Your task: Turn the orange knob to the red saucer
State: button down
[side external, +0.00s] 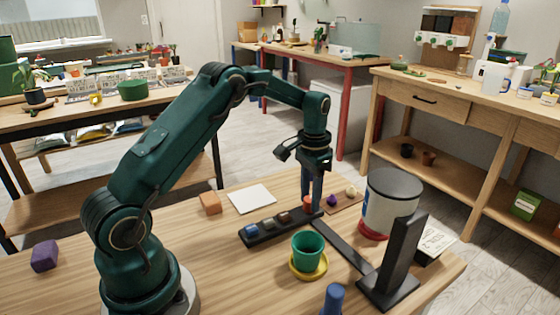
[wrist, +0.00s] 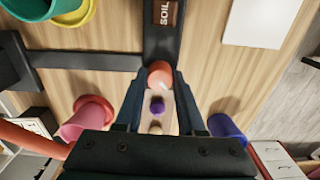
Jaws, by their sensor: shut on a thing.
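The orange knob (side external: 308,203) is at the right end of the black rail (side external: 262,236). In the wrist view the orange knob (wrist: 160,74) is between my fingertips. My gripper (side external: 311,203) points down and is shut on it; the fingers partly cover it in the side view. The red saucer (wrist: 103,104) is to the left in the wrist view, with a pink pot (wrist: 78,125) on it. In the side view only a red edge (side external: 372,234) shows at the foot of a white bucket. I cannot make out a pointer on the knob.
A green pot (side external: 307,250) stands on a yellow saucer (side external: 308,273). A black upright stand (side external: 403,255) joins the rail by a bar. The white bucket (side external: 385,205) stands close on the right. Purple (side external: 331,200) and cream (side external: 351,190) pieces lie beside my gripper. A blue pot (wrist: 228,128) is near.

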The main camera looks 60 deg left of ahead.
aim_at(310, 199)
jog(key=shift+r+m, duration=0.1)
jog(key=shift+m, duration=0.2)
dwell(0.4)
jog(key=c, duration=0.5)
grip_release()
jog(key=shift+r, duration=2.55)
